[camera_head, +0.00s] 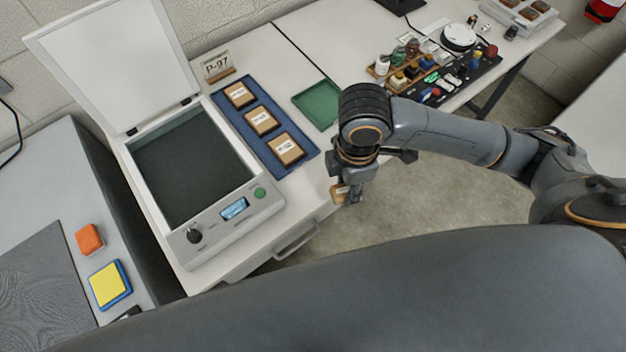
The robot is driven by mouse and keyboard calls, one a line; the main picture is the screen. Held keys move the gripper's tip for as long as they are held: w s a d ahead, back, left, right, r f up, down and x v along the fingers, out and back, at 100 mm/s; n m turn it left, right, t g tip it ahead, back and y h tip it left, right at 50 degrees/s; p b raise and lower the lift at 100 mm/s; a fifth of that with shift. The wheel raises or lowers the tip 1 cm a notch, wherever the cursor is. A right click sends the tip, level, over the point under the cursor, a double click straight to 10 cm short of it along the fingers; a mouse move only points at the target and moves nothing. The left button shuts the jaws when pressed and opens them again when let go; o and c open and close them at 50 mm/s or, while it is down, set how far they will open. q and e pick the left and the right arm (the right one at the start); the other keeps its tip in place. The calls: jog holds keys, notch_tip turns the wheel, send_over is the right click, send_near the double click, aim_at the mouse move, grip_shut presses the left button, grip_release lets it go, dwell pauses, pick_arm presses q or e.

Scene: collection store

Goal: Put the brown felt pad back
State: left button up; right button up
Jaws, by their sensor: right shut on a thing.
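My right gripper (346,196) points down over the floor, just off the front edge of the white table. It is shut on a small brown piece (339,191), which may be the brown felt pad; the fingers and wrist partly hide it. Several similar brown pieces with white labels, such as the nearest one (286,149), sit in a row in the blue tray (303,165), to the left of the gripper. A shallow green tray (309,108) lies behind the gripper, partly hidden by my right arm. My left gripper does not show.
A scanner-like box (228,226) stands with its lid (112,60) raised, left of the blue tray. A sign (217,67) reading P-97 stands behind the tray. Small bottles and coloured items crowd the far table. An orange block (89,238) and a yellow-blue pad (109,284) lie lower left.

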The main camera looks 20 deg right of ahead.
jog(key=shift+s+a+f+n, duration=0.2)
jog(key=shift+s+f+n, duration=0.25)
jog(key=shift+n, duration=0.45)
jog(key=shift+s+a+f+n, duration=0.15)
jog(key=shift+a+f+n, duration=0.05)
jog(key=shift+n, duration=0.3)
jog(key=shift+s+a+f+n, duration=0.1)
jog(key=shift+s+f+n, duration=0.05)
jog(key=shift+n, duration=0.25)
jog(key=shift+f, duration=0.1)
jog(key=shift+n, duration=0.3)
jog(key=w+f, duration=0.3)
jog(key=w, duration=0.1)
jog(key=w+a+f+p, duration=0.1)
jog(key=w+f, duration=0.2)
jog(key=w, duration=0.1)
jog(key=w+a+f, duration=0.1)
jog(key=w+f, duration=0.2)
jog(key=w, duration=0.2)
jog(key=shift+p, duration=0.3)
jog(key=shift+w+a+f, duration=0.1)
jog(key=shift+w+f, duration=0.25)
jog(key=shift+f, duration=0.1)
notch_tip(320, 180, down, 3)
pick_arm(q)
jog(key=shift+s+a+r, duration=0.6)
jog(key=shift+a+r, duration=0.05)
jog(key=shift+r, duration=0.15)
pick_arm(e)
jog(key=shift+f, duration=0.1)
